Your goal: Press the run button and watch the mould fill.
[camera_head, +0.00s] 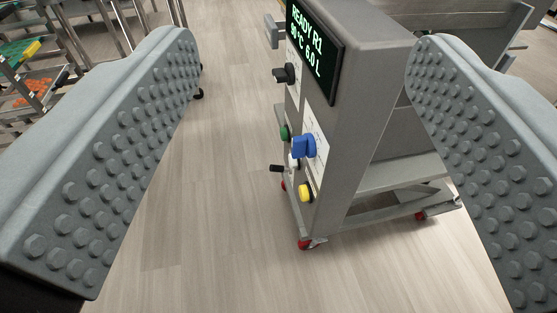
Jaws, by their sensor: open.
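The grey depositor (365,110) stands on a wheeled frame ahead, right of the picture's middle. Its dark display (313,50) shows green text that reads like "READY R1", a temperature and "6.0 L". Its control face carries a black knob (284,74), a green button (285,133), a blue knob (304,147), a small black-handled lever (281,168) and a yellow button (305,193). Labels beside them are too small to read. My gripper (305,75) is open and empty, its studded fingers at the left and right, apart from the controls. No mould is clearly visible.
A rack (35,75) with trays of green, yellow and orange pieces stands at the upper left. Metal table legs (110,25) are behind it. The wood-look floor (215,200) is clear left of the depositor. Red casters (305,243) stick out at its base.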

